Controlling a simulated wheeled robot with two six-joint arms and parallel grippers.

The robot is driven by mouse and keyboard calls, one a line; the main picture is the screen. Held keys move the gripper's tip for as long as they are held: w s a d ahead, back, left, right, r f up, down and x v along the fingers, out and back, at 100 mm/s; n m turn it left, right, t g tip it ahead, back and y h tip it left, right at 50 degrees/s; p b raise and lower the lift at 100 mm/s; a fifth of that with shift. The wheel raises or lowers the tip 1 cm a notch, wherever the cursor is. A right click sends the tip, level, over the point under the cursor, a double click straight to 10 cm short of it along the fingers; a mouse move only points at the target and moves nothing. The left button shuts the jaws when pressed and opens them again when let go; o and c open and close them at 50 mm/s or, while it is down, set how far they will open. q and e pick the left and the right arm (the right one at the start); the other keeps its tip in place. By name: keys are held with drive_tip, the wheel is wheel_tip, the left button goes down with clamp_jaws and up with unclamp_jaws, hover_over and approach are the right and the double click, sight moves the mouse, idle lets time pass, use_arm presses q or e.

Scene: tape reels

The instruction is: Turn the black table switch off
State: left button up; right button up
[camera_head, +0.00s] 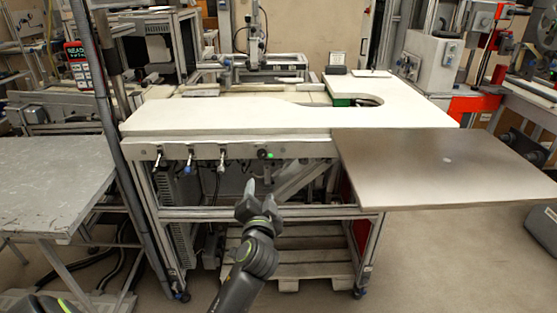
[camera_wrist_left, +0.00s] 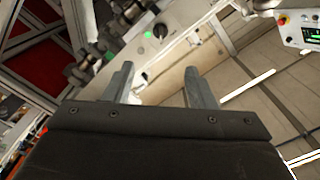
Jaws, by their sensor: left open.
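The black table switch (camera_head: 262,154) is a small dark knob on the front rail of the white-topped table, beside a lit green light (camera_head: 270,155). The green light also shows in the left wrist view (camera_wrist_left: 147,35), on the pale rail beyond the fingers. My right gripper is not in view.
Several levers (camera_head: 190,158) line the same rail to the left of the switch. A brown metal plate (camera_head: 440,165) juts out at the table's right. A grey table (camera_head: 55,185) stands at the left, beside a slanted metal post (camera_head: 115,130). A wooden pallet lies underneath.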

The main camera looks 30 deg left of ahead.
sight(261, 158)
use_arm(q)
drive_tip(key=x, duration=1.5)
drive_tip(key=shift+w+a, duration=0.15)
drive_tip(key=shift+w, duration=0.05)
drive_tip(key=shift+w+a, duration=0.35)
drive_tip(key=shift+w, duration=0.2)
drive_tip(key=c, duration=1)
drive_tip(key=shift+o, duration=0.2)
drive_tip(key=shift+f, duration=0.1)
